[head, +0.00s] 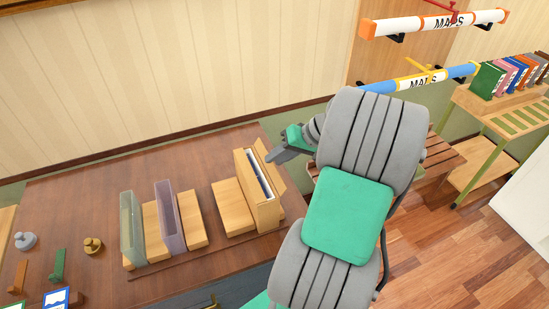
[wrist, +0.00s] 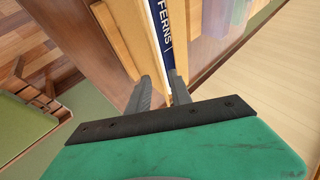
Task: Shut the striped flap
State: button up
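A pale wooden upright case (head: 266,214) stands on the dark table in the head view, with a slim dark-blue and white volume (head: 260,174) inside. A wooden panel that looks like the flap (head: 271,166) stands out from its right side; I cannot make out stripes on it. My gripper (head: 272,156) is right beside the panel's upper end. In the wrist view the two grey fingers (wrist: 161,77) are apart, close to the wooden edges and the blue spine marked FERNS (wrist: 164,28). Whether they touch the panel is unclear.
Wooden blocks, a green clear holder (head: 132,228) and a purple holder (head: 170,216) stand left of the case. A wooden bench (head: 440,155) is behind my arm. Map tubes (head: 425,25) hang on the wall, and a book cart (head: 495,115) stands right.

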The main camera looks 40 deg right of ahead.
jog(key=shift+w+a+f, duration=0.3)
jog(key=shift+w+f, duration=0.1)
jog(key=shift+f, duration=0.15)
jog(key=shift+c, duration=0.4)
grip_shut()
dwell(0.6)
